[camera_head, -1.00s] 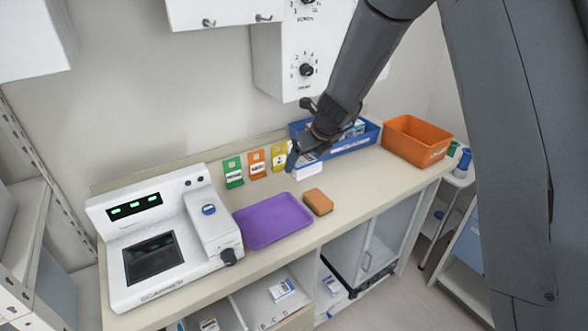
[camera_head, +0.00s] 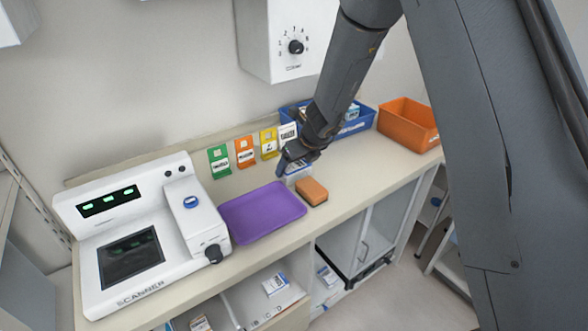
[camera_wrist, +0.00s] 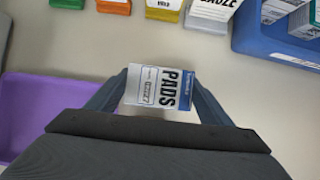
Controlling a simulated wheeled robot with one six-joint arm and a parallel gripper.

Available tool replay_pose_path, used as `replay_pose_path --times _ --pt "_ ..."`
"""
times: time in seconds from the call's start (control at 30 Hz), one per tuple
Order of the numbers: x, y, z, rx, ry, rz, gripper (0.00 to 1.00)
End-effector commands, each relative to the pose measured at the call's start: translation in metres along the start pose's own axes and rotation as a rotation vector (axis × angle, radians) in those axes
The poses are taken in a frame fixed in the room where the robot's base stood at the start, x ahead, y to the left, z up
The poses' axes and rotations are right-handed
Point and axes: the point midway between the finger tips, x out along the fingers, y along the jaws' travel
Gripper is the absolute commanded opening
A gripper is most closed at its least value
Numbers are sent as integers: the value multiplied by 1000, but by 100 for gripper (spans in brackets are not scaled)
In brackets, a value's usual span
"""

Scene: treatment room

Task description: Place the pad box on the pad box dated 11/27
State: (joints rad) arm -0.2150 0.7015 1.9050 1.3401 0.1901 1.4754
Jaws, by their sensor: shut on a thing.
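A white and blue pad box (camera_wrist: 158,88) marked PADS sits between the fingers of my gripper (camera_wrist: 160,92) in the wrist view; its printed date is too small to read surely. In the head view my gripper (camera_head: 293,164) is over the counter beside the orange-brown block, and the held box (camera_head: 299,174) shows partly below it. White and blue boxes lie in the open compartments under the counter, one on the middle shelf (camera_head: 275,285) and one further right (camera_head: 327,277). Their labels are too small to read, so I cannot tell which is dated 11/27.
A purple tray (camera_head: 262,213) and an orange-brown block (camera_head: 312,191) lie on the counter. A scanner (camera_head: 140,235) stands left. A blue bin (camera_head: 352,127) and orange bin (camera_head: 408,124) stand right. Coloured label cards, including a green one (camera_head: 219,161), line the back.

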Motion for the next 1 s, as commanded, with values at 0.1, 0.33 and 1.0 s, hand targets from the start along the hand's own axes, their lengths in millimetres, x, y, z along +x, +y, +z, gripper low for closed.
replay_pose_path --times 0.1,0.33,1.0 --pt "3 0 -1 -1 -1 -1 50" --pt "3 0 -1 -2 -1 0 50" --pt "-4 0 0 -3 -2 0 93"
